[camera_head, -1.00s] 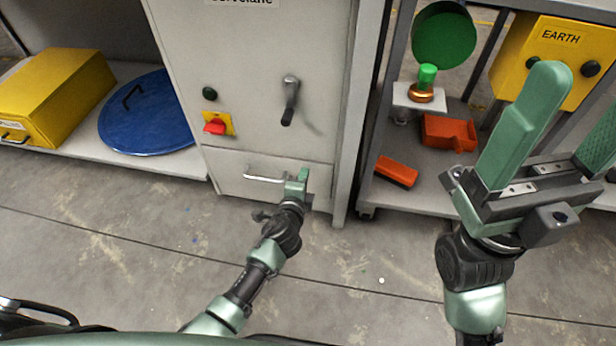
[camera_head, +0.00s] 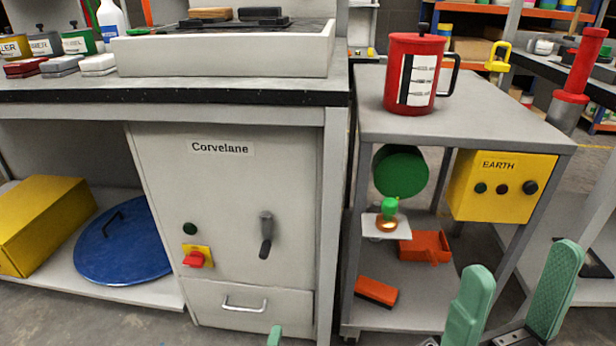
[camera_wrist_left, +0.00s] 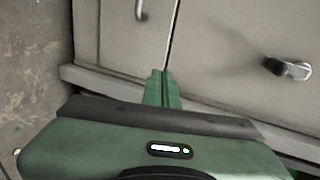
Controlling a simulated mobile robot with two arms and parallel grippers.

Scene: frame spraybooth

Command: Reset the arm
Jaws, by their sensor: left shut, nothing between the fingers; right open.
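My left gripper (camera_head: 275,337) shows only as a green fingertip at the bottom edge of the head view, in front of the grey cabinet's drawer (camera_head: 262,312). In the left wrist view its two green fingers (camera_wrist_left: 163,90) are pressed together with nothing between them, and the cabinet front is beyond them. My right gripper (camera_head: 513,300) is at the bottom right of the head view. Its two green fingers stand wide apart and empty, in front of the metal cart. Both arms are mostly out of the head view.
The Corvelane cabinet has a drawer handle (camera_head: 244,305), a dark lever (camera_head: 265,236) and a red switch (camera_head: 194,259). The cart's top (camera_head: 470,124) holds a red canister (camera_head: 415,72). A yellow EARTH box (camera_head: 499,186) hangs below. A blue lid (camera_head: 125,245) lies at left.

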